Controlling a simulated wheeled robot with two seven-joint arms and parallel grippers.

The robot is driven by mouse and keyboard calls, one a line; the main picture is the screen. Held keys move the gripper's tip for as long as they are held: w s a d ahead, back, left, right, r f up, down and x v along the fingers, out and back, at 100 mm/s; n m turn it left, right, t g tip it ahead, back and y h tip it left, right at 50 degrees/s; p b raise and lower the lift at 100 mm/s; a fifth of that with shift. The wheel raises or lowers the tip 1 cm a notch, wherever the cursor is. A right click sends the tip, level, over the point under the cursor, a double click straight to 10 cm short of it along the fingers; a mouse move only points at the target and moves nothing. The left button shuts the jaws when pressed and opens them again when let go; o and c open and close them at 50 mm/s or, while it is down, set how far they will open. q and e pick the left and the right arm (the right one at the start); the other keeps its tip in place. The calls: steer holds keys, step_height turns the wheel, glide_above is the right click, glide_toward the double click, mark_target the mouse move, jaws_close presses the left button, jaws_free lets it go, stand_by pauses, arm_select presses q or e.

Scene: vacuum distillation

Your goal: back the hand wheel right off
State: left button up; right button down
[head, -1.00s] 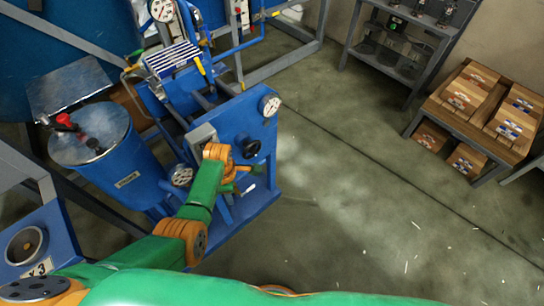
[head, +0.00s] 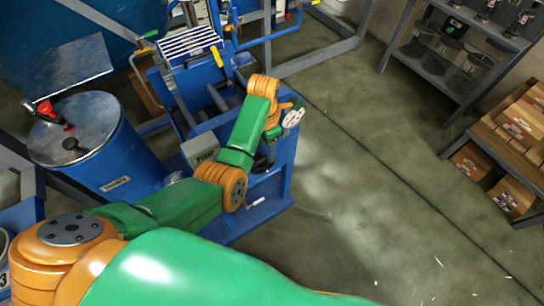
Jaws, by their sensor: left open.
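The blue stand (head: 270,197) with its upright panel is in the middle of the head view. The black hand wheel on that panel's face is mostly hidden behind my left wrist and gripper. My left gripper (head: 270,150) is in front of the panel, close to where the wheel sits, with its jaws open. It is small and partly covered by my own orange and green wrist, so I cannot tell whether the fingers touch the wheel or are around it. A round white gauge (head: 293,117) shows beside the wrist. My right gripper is not in view.
A blue drum (head: 110,160) with a metal lid and red-handled valve stands left of the stand. A grey shelf (head: 455,75) and a wooden rack with boxes (head: 517,125) stand at the right. The floor (head: 370,210) between is clear.

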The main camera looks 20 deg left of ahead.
mark_target(266, 171)
arm_select(q)
steer(key=shift+f, duration=0.4)
steer(key=shift+s+f, duration=0.1)
steer(key=shift+s, duration=0.3)
steer(key=f+b, duration=0.2)
steer(key=f, duration=0.4)
steer(key=shift+s, duration=0.2)
steer(key=shift+f, duration=0.3)
steer(key=shift+r, duration=0.1)
steer(key=shift+c, duration=0.4)
jaws_close()
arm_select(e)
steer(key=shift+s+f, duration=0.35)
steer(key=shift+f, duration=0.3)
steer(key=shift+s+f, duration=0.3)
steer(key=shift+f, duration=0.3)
